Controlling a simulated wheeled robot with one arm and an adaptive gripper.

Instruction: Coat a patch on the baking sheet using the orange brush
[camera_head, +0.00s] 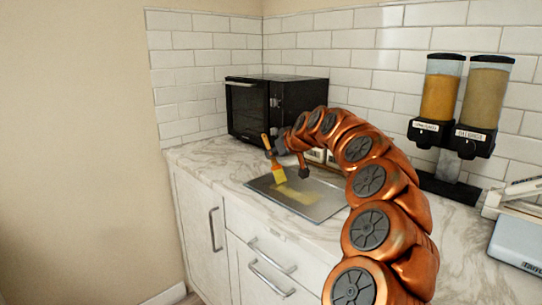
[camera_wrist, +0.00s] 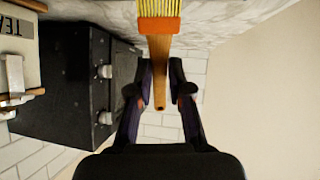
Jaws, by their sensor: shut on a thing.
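The orange brush (camera_head: 272,158) has an orange handle and yellow bristles. It hangs tilted with its bristles down, over or touching the baking sheet; I cannot tell which. The grey baking sheet (camera_head: 322,208) lies flat on the marble counter, with a yellowish coated patch (camera_head: 300,195) running across its middle. My gripper (camera_head: 284,152) is above the sheet's back left part, shut on the brush handle. In the wrist view my gripper (camera_wrist: 160,88) has its two fingers on either side of the handle of the brush (camera_wrist: 158,50). The bristle tips are cut off at the wrist view's top edge.
A black oven (camera_head: 272,103) stands in the back corner, behind my gripper. Labelled boxes (camera_head: 316,155) sit behind the sheet, partly hidden by my arm. Two dispensers (camera_head: 462,105) and a pale blue device (camera_head: 518,240) stand to the right. The counter left of the sheet is clear.

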